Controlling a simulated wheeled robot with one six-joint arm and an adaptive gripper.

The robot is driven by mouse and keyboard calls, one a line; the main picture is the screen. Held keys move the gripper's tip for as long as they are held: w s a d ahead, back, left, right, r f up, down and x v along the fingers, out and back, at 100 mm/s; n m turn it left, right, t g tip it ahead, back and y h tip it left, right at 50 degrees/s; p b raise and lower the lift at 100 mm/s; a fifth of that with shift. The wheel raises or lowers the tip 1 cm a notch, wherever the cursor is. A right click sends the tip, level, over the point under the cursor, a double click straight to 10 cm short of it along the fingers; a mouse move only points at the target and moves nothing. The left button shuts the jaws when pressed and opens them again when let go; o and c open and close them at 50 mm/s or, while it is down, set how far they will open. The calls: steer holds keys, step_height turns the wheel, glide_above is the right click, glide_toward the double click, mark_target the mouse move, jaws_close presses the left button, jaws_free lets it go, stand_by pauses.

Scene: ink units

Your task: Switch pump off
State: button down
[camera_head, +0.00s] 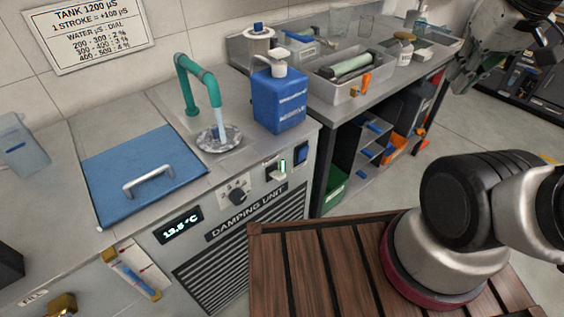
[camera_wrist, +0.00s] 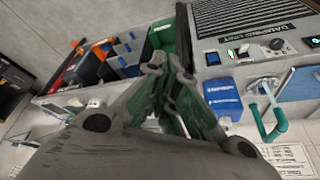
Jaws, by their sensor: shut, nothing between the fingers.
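The damping unit (camera_head: 247,209) has a front panel with a black dial (camera_head: 237,194), a pale switch (camera_head: 277,172) beside a lit green lamp (camera_head: 283,164), and a blue switch (camera_head: 301,153). The small labels are unreadable, so I cannot tell which control is marked pump. Water (camera_head: 220,122) runs from the green tap (camera_head: 198,80) into the round drain. In the wrist view, the green lamp (camera_wrist: 231,53) and blue switch (camera_wrist: 212,58) show at upper right. My gripper (camera_head: 456,84) is shut and empty, at upper right, well apart from the panel.
A blue bottle (camera_head: 279,99) stands beside the tap. A blue lid (camera_head: 145,174) with a handle lies on the counter. A grey tray (camera_head: 350,83) sits on the bench at the back. A wooden slatted surface (camera_head: 300,270) lies before the unit.

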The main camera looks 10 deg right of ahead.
steer(key=w+a+f+m+g, duration=0.2)
steer(key=w+a+f+m, duration=0.1)
steer(key=w+a, duration=0.45)
steer(key=m+g+h, duration=0.2)
steer(key=m+h, duration=0.2)
steer(key=m, duration=0.4)
glide_above(281, 173)
steer(key=a, duration=0.3)
step_height(281, 173, down, 17)
steer(key=shift+s+r, duration=0.2)
steer(key=shift+a, duration=0.1)
steer(key=x, duration=1)
steer(key=shift+w, duration=0.1)
